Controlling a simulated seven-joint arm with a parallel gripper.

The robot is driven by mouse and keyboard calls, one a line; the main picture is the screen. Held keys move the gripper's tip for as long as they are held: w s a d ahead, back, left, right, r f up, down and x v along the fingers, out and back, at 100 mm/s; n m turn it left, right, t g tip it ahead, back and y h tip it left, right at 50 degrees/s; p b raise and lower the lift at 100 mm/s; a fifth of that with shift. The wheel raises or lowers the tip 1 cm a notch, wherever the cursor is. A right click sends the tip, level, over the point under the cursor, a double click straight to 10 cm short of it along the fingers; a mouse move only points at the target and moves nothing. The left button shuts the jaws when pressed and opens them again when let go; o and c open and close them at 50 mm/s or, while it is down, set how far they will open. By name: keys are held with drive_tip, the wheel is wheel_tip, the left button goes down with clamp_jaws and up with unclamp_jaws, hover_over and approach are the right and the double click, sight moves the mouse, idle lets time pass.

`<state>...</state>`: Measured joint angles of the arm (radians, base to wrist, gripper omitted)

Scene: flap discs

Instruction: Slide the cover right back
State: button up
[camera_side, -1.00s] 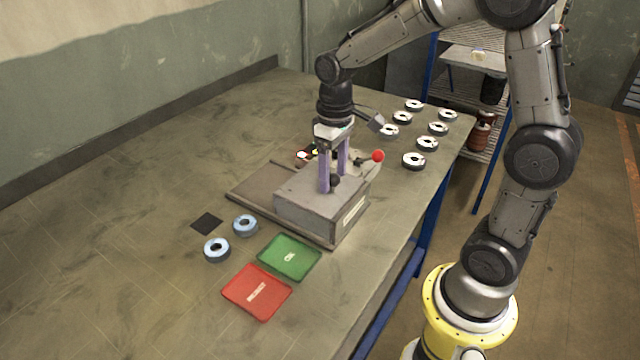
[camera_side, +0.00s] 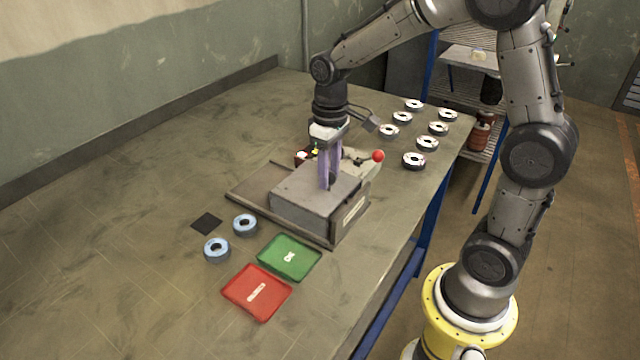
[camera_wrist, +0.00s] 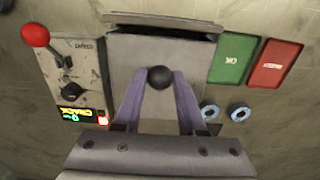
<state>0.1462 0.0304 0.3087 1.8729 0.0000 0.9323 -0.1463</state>
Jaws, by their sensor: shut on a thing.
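The cover (camera_side: 300,195) is a grey metal lid on a box-like machine on the bench, with a black ball knob (camera_wrist: 160,77) on top. In the wrist view the cover (camera_wrist: 125,65) fills the middle, with a narrow dark gap (camera_wrist: 160,31) along its far edge. My gripper (camera_side: 328,184) points down over the cover, its two purple fingers shut on the knob. In the wrist view the fingertips (camera_wrist: 160,80) press the knob from both sides. In the side view the fingers mostly hide the knob.
A lever with a red ball (camera_side: 378,156) and a lit display (camera_wrist: 75,115) stand beside the cover. Green (camera_side: 289,257) and red (camera_side: 257,292) trays lie in front. Two blue-rimmed discs (camera_side: 245,225) and a black square (camera_side: 206,223) lie left. Several white discs (camera_side: 414,161) stand behind right.

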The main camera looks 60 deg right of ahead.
drive_tip(key=w, duration=1.3)
drive_tip(key=shift+w, duration=0.25)
drive_tip(key=o, duration=1)
drive_tip(key=shift+s, duration=0.15)
drive_tip(key=shift+r, duration=0.15)
drive_tip(key=shift+r, duration=3.85)
drive_tip(key=shift+r, duration=0.1)
